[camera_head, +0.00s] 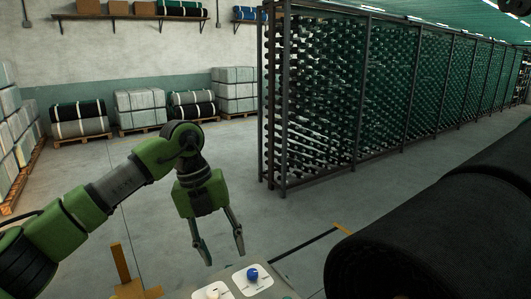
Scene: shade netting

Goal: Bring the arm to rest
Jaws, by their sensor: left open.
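My left arm comes in from the left, green and black. Its gripper (223,254) hangs down from the wrist with its two grey fingers apart and nothing between them. It is close above and behind a small panel (233,291) at the bottom edge. The panel carries a blue knob (252,275) and a white knob (212,293) on pale plates. I cannot tell the exact gap between the fingertips and the panel. My right gripper does not show.
A large black roll (440,240) fills the lower right. A tall rack of green spools (390,95) stands behind. Wrapped bales on pallets (140,107) line the back wall. An orange-brown post (121,264) stands at the bottom left. Grey floor (290,215) is free between them.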

